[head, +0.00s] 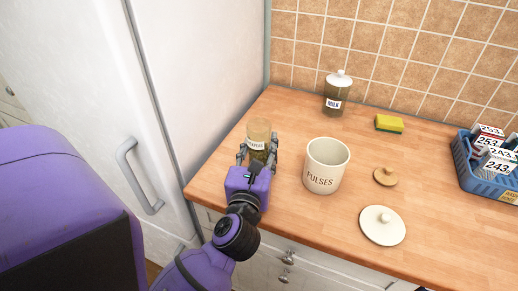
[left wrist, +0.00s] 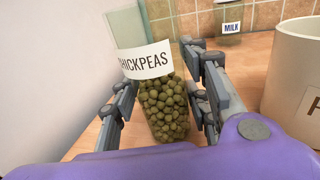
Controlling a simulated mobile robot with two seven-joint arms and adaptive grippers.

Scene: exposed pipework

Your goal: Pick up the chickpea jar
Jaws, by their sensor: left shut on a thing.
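The chickpea jar (left wrist: 165,105) is a clear glass jar of green-brown chickpeas with a white label reading CHICKPEAS. In the left wrist view it stands between my left gripper's fingers (left wrist: 160,100), leaning slightly to the left in the picture. In the head view the jar (head: 258,133) is at the left part of the counter, its label partly cut off. My left gripper (head: 257,155) is shut on the jar from the front. Whether the jar's base touches the counter is hidden by the gripper. My right gripper is not in view.
A cream PULSES pot (head: 325,168), open on top, stands close right of the jar. A MILK jar (head: 337,95), sponge (head: 389,124), wooden lid (head: 385,176), white lid (head: 382,226) and blue basket (head: 485,180) are further right. The white fridge (head: 190,70) is left.

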